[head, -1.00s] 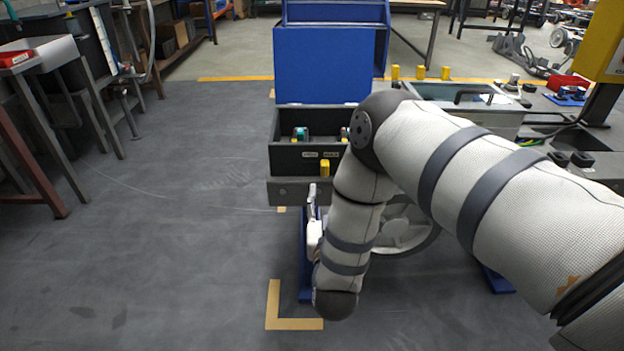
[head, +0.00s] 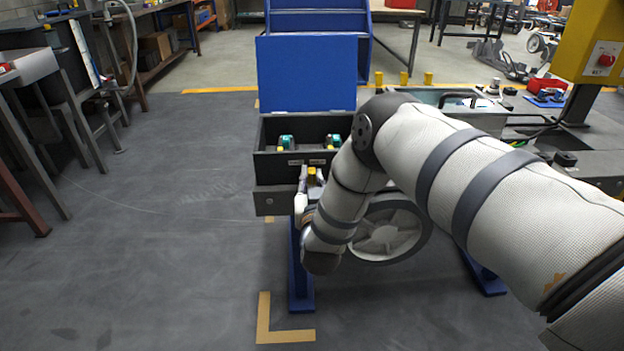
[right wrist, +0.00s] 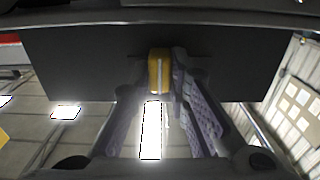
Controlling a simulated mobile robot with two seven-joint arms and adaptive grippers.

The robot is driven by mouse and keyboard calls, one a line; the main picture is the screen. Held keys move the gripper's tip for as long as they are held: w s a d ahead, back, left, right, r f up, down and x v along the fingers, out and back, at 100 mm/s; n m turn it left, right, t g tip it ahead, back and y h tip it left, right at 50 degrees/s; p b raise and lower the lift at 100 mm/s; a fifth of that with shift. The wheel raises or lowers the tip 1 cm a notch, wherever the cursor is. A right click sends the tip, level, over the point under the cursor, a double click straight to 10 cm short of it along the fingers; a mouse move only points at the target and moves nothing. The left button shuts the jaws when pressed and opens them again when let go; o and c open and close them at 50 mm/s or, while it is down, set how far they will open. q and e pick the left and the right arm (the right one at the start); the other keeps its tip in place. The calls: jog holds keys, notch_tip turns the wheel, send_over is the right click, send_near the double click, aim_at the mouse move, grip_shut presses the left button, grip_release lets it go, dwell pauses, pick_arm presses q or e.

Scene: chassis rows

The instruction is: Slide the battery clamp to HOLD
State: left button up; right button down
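The battery clamp's yellow handle (head: 312,174) is on the front face of the dark open-topped battery box (head: 262,165). In the right wrist view the yellow handle (right wrist: 159,72) stands between the tips of my two finger pads. My right gripper (head: 308,183) is in front of the box with its fingers spread to either side of the handle. In the right wrist view my right gripper (right wrist: 160,85) looks open, its right fingertip very close to the handle. I cannot tell whether it touches. The HOLD mark cannot be read. My left gripper is out of view.
Two small teal and yellow parts sit inside the box. A raised blue panel (head: 305,72) stands behind it. A spoked wheel (head: 388,232) and a blue leg (head: 300,270) are below. My right arm hides the area right of the handle. The floor to the left is free.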

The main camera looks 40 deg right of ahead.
jog(key=shift+s+d+p, duration=0.35)
jog(key=shift+s+d, duration=0.15)
jog(key=shift+d, duration=0.4)
jog(key=c, duration=1.5)
grip_release()
jog(key=shift+s, duration=0.1)
jog(key=v, duration=1.2)
jog(key=shift+f, duration=0.1)
